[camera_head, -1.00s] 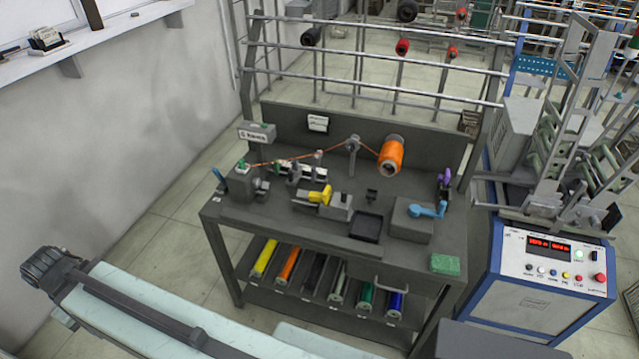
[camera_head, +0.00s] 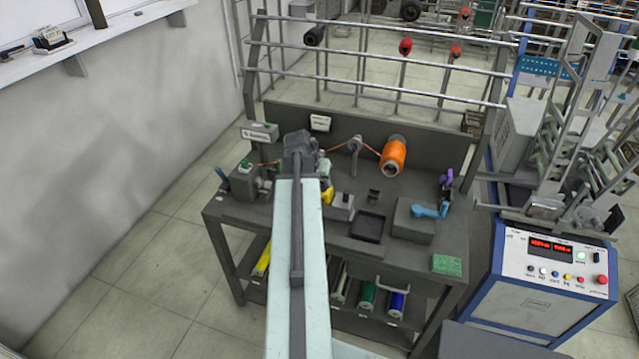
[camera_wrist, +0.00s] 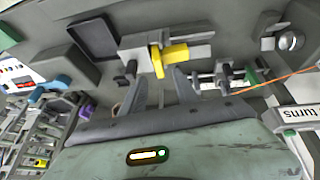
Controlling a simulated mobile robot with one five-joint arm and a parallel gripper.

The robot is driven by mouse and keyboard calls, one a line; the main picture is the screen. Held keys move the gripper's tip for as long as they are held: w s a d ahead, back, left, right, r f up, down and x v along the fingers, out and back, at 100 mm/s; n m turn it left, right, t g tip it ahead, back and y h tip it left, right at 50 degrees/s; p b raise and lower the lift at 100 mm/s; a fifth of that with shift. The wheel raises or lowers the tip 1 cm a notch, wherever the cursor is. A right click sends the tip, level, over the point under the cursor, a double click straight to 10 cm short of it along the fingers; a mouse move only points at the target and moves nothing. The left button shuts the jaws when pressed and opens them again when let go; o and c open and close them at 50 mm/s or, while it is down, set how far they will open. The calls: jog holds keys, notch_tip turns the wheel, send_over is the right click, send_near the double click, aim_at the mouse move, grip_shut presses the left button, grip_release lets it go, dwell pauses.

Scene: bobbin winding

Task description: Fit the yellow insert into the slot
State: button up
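The yellow insert (camera_head: 328,195) shows in the head view just right of my arm, which hides part of it. In the wrist view the yellow insert (camera_wrist: 173,53) sits at a grey block fixture (camera_wrist: 195,38) on the bench. The fixture also shows in the head view (camera_head: 343,208). The gripper's fingers are hidden in the head view. I cannot clearly make out the slot.
The dark bench (camera_head: 345,246) also holds a black tray (camera_head: 368,228), a box with a blue lever (camera_head: 428,211) and an orange spool (camera_head: 393,156). An orange thread (camera_wrist: 275,84) runs beside the fixture. A green pad (camera_head: 446,265) lies at the right front corner.

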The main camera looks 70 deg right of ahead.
aim_at(328, 192)
jog(key=b+x, duration=0.8)
jog(key=x, duration=0.1)
jog(key=shift+s, duration=0.2)
grip_shut()
notch_tip(328, 192, up, 7)
jog(key=p, duration=0.7)
jog(key=shift+w+r, duration=0.25)
jog(key=shift+w, duration=0.2)
